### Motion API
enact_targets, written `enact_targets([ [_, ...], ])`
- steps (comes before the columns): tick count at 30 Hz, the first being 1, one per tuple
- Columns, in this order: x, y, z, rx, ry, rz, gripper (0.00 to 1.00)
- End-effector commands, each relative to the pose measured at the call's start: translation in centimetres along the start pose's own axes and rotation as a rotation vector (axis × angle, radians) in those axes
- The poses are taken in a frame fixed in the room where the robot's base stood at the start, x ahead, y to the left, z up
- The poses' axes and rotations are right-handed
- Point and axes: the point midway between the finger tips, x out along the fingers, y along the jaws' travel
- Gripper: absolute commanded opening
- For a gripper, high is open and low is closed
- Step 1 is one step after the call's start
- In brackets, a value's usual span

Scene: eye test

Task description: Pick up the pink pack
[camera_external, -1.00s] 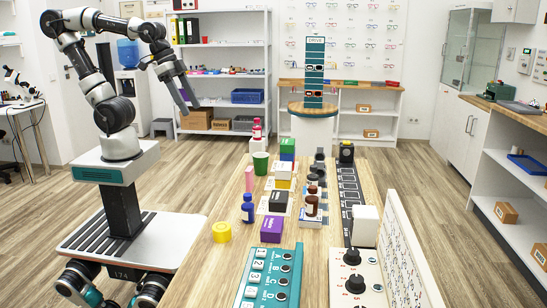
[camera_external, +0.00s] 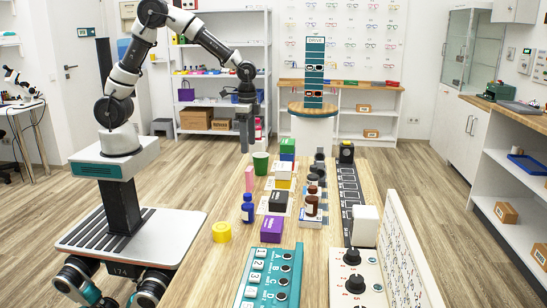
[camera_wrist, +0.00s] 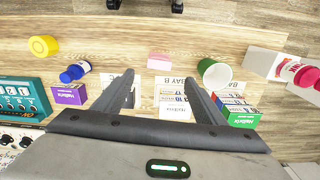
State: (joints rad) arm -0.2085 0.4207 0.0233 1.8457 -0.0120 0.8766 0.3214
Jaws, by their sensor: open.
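The pink pack (camera_external: 250,178) stands on the wooden table near its left edge, just in front of the green cup. In the wrist view the pink pack (camera_wrist: 159,60) lies a little beyond the fingertips, midway between them, with nothing touching it. My gripper (camera_external: 244,146) hangs above the table with its fingers pointing down, higher than the pack and farther back than it in the external view. In the wrist view my gripper (camera_wrist: 158,78) is open, its two fingers wide apart with no object held.
The green cup (camera_external: 261,163) stands close to the pack. A blue bottle (camera_external: 248,209), purple box (camera_external: 272,230), black box (camera_external: 278,201) and yellow roll (camera_external: 222,232) are nearer the camera. A pink-red bottle (camera_wrist: 305,75) is at the right in the wrist view.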

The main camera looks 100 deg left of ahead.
Motion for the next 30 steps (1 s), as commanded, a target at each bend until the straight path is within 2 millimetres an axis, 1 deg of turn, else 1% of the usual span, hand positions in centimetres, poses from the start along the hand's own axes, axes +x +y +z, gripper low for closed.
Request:
enact_targets([
  [1,1.4,0.0,0.1,0.000,-0.004,0.002,0.65],
  [3,3.0,0.0,0.1,0.000,-0.004,0.001,0.65],
  [6,5.0,0.1,0.1,0.000,-0.003,0.001,0.65],
  [9,6.6,0.0,0.0,0.000,-0.001,0.001,0.65],
  [12,7.6,0.0,0.0,0.000,0.000,0.000,0.65],
  [19,8.8,0.1,0.0,0.000,0.000,0.001,0.65],
  [27,12.7,0.1,0.0,-0.001,-0.002,0.001,0.65],
  [30,13.2,0.1,-0.1,-0.001,0.000,0.000,0.65],
])
